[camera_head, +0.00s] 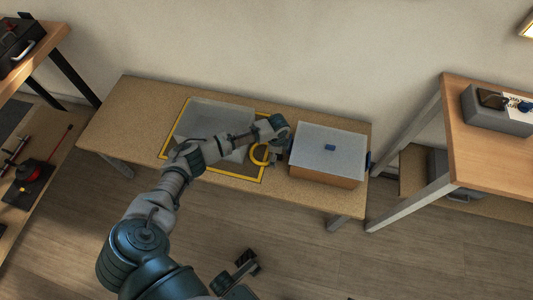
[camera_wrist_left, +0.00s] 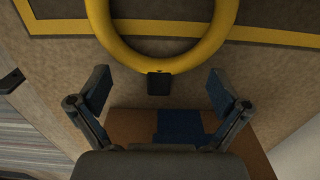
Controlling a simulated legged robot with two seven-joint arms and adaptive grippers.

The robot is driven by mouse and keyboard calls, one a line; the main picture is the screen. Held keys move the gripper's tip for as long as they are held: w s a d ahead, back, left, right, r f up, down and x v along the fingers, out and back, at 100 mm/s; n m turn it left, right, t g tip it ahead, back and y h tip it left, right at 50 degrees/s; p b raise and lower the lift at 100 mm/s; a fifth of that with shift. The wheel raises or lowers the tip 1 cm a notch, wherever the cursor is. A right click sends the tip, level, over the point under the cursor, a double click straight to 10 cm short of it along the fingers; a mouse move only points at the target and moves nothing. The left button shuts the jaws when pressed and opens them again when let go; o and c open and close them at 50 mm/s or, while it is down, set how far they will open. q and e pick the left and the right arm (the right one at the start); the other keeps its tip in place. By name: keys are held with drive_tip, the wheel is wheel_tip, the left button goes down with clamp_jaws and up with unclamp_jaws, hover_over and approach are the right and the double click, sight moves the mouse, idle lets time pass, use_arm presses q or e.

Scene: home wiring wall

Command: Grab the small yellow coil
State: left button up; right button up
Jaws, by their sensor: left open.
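The small yellow coil (camera_head: 252,155) is a ring lying at the right part of the yellow-outlined area on the bench. In the left wrist view the coil (camera_wrist_left: 196,56) shows its near arc, with a small black clip (camera_wrist_left: 159,83) on its rim. My left gripper (camera_head: 275,153) is over the coil's right side, partly hidden by its own wrist. In the wrist view the left gripper (camera_wrist_left: 158,92) is open, its fingers on either side of the clip with gaps to both. My right gripper (camera_head: 246,263) shows small and dark at the bottom; its jaw state is unclear.
A box with a grey lid (camera_head: 314,158) and a small blue piece on top stands close right of the coil. A yellow-framed grey panel (camera_head: 208,113) lies on the wooden bench (camera_head: 120,115). A taller table (camera_head: 490,151) is at right, a tool-covered bench at left.

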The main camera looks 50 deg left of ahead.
use_arm(q)
clamp_jaws()
drive_tip(key=shift+r, duration=0.15)
